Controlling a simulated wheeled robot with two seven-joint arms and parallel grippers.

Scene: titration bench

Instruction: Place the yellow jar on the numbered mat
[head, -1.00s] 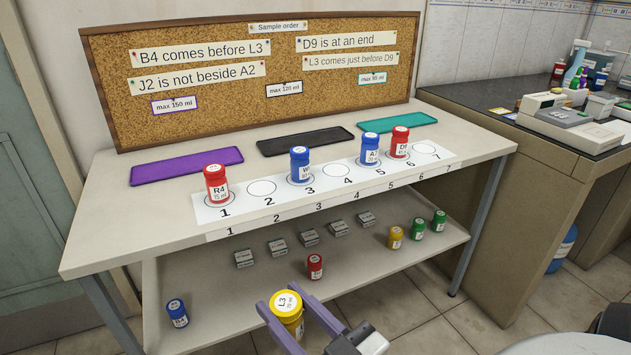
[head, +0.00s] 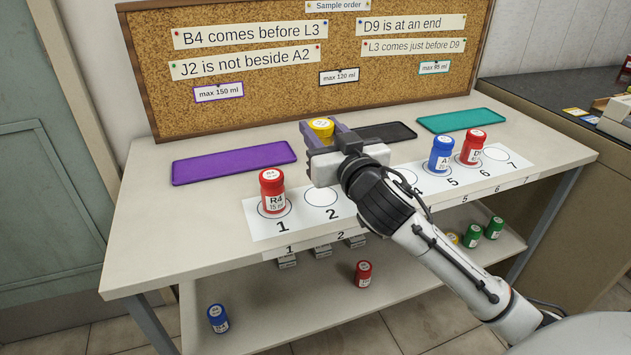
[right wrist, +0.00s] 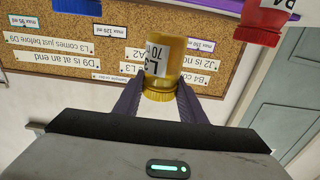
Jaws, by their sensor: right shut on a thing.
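The yellow jar (head: 321,125), labelled L3, is between the purple fingers of my right gripper (head: 325,136). The gripper is shut on it and holds it above the bench, near the back of the numbered mat (head: 256,222). In the right wrist view the yellow jar (right wrist: 168,62) shows between the fingers (right wrist: 160,100). Circles 2 (head: 320,197) and 7 (head: 505,157) look empty. My arm hides spot 3 and part of 4. My left gripper is not in view.
Purple (head: 235,163), black (head: 400,133) and teal (head: 461,120) trays lie behind the mat, before the corkboard (head: 250,100). The lower shelf holds a blue jar (head: 218,318), a red jar (head: 363,273) and other jars. The bench's left part is clear.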

